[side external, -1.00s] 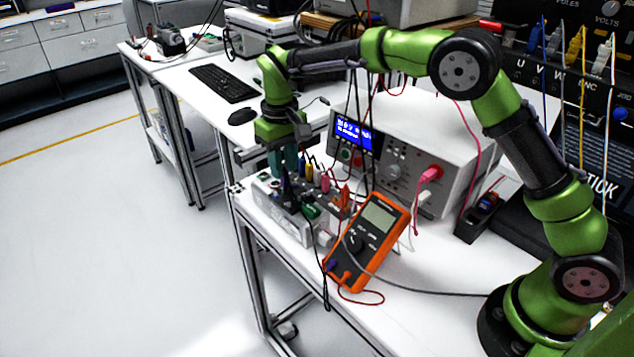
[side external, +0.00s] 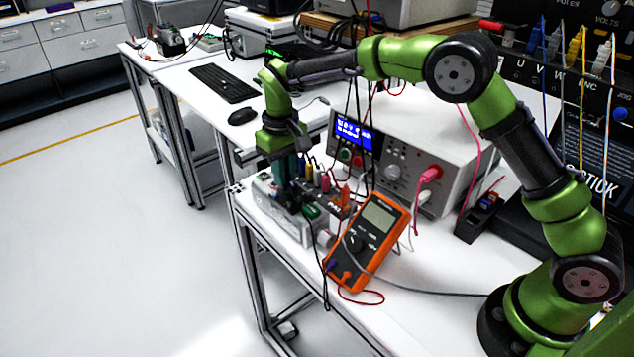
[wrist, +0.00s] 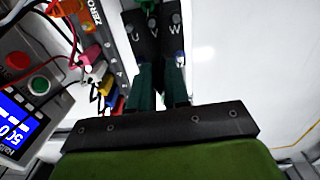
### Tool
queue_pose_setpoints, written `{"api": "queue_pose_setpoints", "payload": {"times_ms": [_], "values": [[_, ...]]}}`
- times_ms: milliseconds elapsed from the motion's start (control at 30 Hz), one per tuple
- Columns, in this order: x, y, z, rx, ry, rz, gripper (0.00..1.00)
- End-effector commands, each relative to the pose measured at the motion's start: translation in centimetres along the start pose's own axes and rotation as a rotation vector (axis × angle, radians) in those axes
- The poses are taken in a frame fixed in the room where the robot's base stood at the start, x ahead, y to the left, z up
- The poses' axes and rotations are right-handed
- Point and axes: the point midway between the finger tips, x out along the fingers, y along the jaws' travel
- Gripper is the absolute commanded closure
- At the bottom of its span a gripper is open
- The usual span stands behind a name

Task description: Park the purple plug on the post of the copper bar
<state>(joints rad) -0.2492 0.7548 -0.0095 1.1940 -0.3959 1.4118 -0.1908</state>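My gripper (side external: 287,170) points down over the grey terminal box (side external: 277,220) at the bench's left edge. A purple plug (side external: 330,265) also shows at the multimeter's lower edge. I cannot make out the copper bar or its post.
Blue (wrist: 112,97), yellow (wrist: 106,84), white and pink (wrist: 91,53) plugs stand in a row left of the fingers. An orange multimeter (side external: 368,240) leans right of the box. A power supply (side external: 420,150) stands behind, with loose leads around.

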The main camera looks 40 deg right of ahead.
Motion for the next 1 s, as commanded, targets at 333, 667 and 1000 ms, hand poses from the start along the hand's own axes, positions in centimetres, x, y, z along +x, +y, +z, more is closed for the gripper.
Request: {"api": "queue_pose_setpoints", "payload": {"times_ms": [333,667,1000], "values": [[0.0,0.0,0.0,0.000,0.000,0.000,1.00],[-0.3,0.0,0.0,0.000,0.001,0.000,1.00],[-2.0,0.0,-0.1,0.000,0.003,0.000,1.00]]}}
